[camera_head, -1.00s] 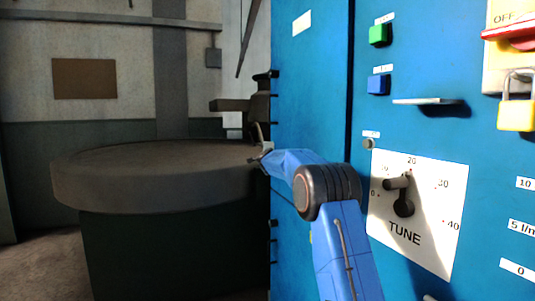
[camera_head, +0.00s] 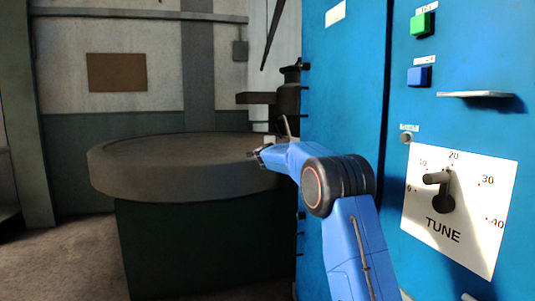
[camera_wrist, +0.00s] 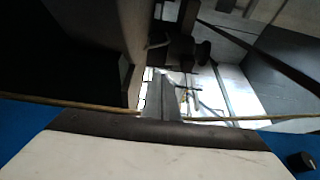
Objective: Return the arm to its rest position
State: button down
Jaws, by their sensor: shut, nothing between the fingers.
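My gripper (camera_head: 257,154) shows in the head view at the end of my blue arm, left of the blue cabinet (camera_head: 343,95) and in front of the edge of a round dark table. Its fingers are small and dark there, shut with nothing between them. My arm is bent, with its elbow in front of the cabinet. In the wrist view the grey fingers (camera_wrist: 162,97) stand in the middle, close together, against a bright gap.
The round table (camera_head: 140,180) stands left of the cabinet. Floor at the lower left (camera_head: 75,255) is clear.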

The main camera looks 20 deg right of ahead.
jog(key=s+a+r+n+y, duration=0.2)
jog(key=s+a+n+y, duration=0.15)
jog(key=s, duration=0.35)
jog(key=s+a+r+n+y, duration=0.2)
jog(key=s+a+n, duration=0.2)
jog(key=s, duration=0.3)
jog(key=s+a+f+n+g+y, duration=0.2)
jog(key=s+a+n, duration=0.1)
jog(key=s, duration=0.6)
jog(key=s+a+f+n+g+y, duration=0.1)
jog(key=s+a+f+n, duration=0.15)
jog(key=s, duration=0.75)
jog(key=s+d+f+n+g, duration=0.1)
jog(key=s+f+n+g, duration=0.2)
jog(key=s+f, duration=0.6)
jog(key=s+d+f+n+g+h, duration=0.1)
jog(key=s+f+n+g, duration=0.2)
jog(key=s+f, duration=0.6)
jog(key=s+d+f+n+g+h, duration=0.1)
jog(key=s+f, duration=0.9)
jog(key=s, duration=2)
jog(key=shift+s+d+n+g, duration=0.2)
jog(key=shift+d+n+g, duration=0.4)
jog(key=shift+n+g, duration=0.45)
jog(key=c, duration=2.5)
grip_release()
jog(key=shift+r, duration=0.1)
